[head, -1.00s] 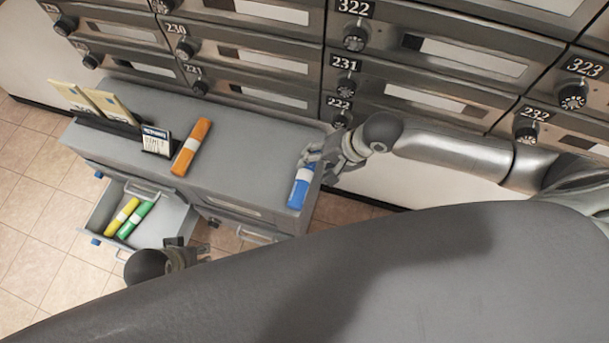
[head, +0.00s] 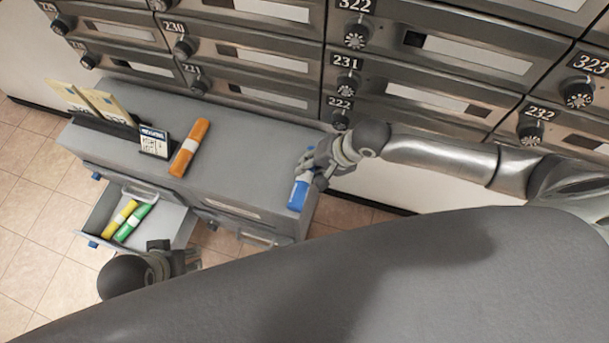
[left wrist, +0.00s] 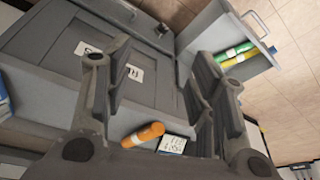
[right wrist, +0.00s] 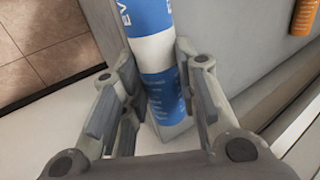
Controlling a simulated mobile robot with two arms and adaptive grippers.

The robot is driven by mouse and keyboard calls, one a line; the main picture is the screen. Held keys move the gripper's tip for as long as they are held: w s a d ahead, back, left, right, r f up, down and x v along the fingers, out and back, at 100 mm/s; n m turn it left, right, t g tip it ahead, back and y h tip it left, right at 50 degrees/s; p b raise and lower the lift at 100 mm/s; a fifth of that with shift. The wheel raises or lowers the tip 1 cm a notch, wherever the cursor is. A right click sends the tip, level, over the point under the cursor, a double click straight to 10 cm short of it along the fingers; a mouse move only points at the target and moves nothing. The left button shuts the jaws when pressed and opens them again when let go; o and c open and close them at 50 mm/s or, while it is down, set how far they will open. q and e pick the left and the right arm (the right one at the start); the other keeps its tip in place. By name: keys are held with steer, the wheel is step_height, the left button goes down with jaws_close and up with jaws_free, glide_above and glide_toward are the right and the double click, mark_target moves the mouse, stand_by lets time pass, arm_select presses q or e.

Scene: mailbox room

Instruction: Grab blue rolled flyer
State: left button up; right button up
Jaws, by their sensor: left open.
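The blue rolled flyer (head: 298,193), blue with a white band, lies at the right end of the grey cabinet top, partly hidden by my right gripper (head: 318,172). In the right wrist view the flyer (right wrist: 154,52) runs between the fingers of my right gripper (right wrist: 157,85). The fingertips are drawn in against both its sides. My left gripper (head: 180,257) is low in front of the cabinet, near the open drawer. In the left wrist view the left gripper (left wrist: 155,80) is open and empty, facing the cabinet front.
An orange rolled flyer (head: 190,148) and a rack of envelopes (head: 103,122) are on the cabinet top (head: 240,150). The open drawer (head: 174,222) holds a yellow (head: 119,218) and a green flyer (head: 136,222). Metal mailboxes (head: 420,60) stand behind. The cabinet top's middle is clear.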

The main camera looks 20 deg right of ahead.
steer(key=shift+c, duration=1.3)
steer(key=shift+r, duration=0.15)
